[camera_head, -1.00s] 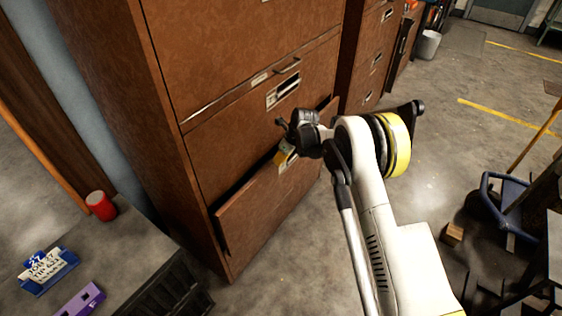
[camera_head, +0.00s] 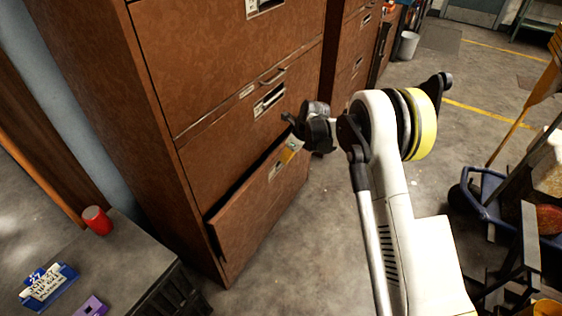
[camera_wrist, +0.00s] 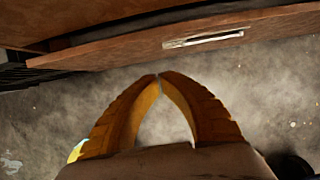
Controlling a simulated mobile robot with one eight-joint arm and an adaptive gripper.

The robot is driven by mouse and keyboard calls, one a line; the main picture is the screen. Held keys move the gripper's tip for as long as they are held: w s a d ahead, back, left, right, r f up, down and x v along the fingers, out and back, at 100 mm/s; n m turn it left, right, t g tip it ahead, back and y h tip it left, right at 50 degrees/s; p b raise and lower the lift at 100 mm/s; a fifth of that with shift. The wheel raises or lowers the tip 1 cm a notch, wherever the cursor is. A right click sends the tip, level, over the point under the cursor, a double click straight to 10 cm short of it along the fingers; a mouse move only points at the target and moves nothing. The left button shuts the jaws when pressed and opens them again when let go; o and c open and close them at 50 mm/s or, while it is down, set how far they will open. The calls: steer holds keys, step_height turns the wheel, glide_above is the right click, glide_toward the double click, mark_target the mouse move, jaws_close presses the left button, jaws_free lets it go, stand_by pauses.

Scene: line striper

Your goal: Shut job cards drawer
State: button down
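The tall brown cabinet (camera_head: 165,110) has its lowest visible drawer (camera_head: 250,215) standing partly open, with a dark gap above its front. I take this as the job cards drawer; its label is not legible. My gripper (camera_head: 290,152) is just in front of the upper part of that drawer front. In the wrist view the drawer front (camera_wrist: 120,53) crosses the top, with a metal label holder or pull (camera_wrist: 205,39). My orange gripper fingers (camera_wrist: 159,76) meet at their tips with nothing between them. They look slightly apart from the drawer front; contact is hard to judge.
A bench (camera_head: 125,262) at lower left holds a red can (camera_head: 97,220) and a blue card stand (camera_head: 47,285). A blue wheeled bucket (camera_head: 478,200) and clutter stand at right. More cabinets (camera_head: 345,60) are behind. Concrete floor is open between the cabinet and bucket.

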steer(key=s+f+y, duration=0.2)
steer(key=s+f, duration=0.1)
steer(key=t+y+b, duration=0.2)
steer(key=t+b, duration=0.1)
steer(key=b, duration=0.1)
glide_toward(257, 182)
steer(key=x, duration=0.6)
steer(key=shift+s+d+f, duration=0.2)
steer(key=shift+d+f, duration=0.05)
steer(key=shift+f, duration=0.1)
steer(key=shift+w+a+r, duration=0.1)
steer(key=shift+w+a, duration=0.2)
steer(key=shift+a, duration=0.15)
